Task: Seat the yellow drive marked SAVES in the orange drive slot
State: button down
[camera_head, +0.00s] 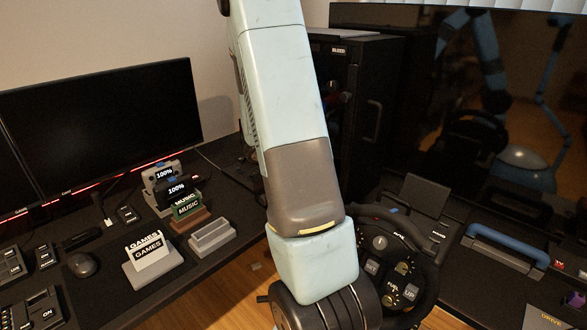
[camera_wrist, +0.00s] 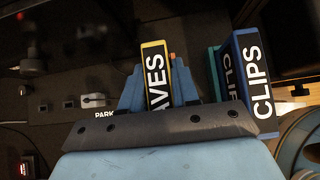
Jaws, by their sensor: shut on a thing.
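The yellow drive (camera_wrist: 156,72) stands between the two blue fingers of my gripper (camera_wrist: 158,84) in the wrist view. It has a black face, yellow edges and white letters, of which "AVES" shows; its lower part is hidden by my gripper. My gripper is shut on it. A small orange patch (camera_wrist: 173,57) shows just right of the drive's top; I cannot tell if it belongs to the orange drive slot. The slot is not clearly seen in either view. In the head view my arm hides the gripper and the drive.
A blue CLIPS drive (camera_wrist: 254,80) stands close right of my gripper. In the head view, the racing wheel (camera_head: 405,270) is beside my arm. GAMES drives (camera_head: 148,252), a MUSIC drive (camera_head: 187,209) and an empty grey stand (camera_head: 212,236) are on the left desk. A black cabinet (camera_head: 365,105) stands behind.

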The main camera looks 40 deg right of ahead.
jog(key=shift+f, duration=0.15)
jog(key=c, duration=0.8)
grip_release()
jog(key=shift+o, duration=0.2)
jog(key=v, duration=1.3)
jog(key=shift+a+r, duration=0.25)
jog(key=shift+r, duration=0.05)
jog(key=s+a+r+m+t+y, duration=0.2)
jog(key=s+a+r+m+y, duration=0.2)
jog(key=s+a+r+m, duration=0.4)
jog(key=s+a+r+m+t+y, duration=0.2)
jog(key=s+a+r+m+y, duration=0.3)
jog(key=s+a+r+m, duration=0.3)
jog(key=s+a+m, duration=0.3)
jog(key=s+a, duration=0.1)
jog(key=shift+a+m, duration=0.25)
jog(key=shift+m, duration=0.05)
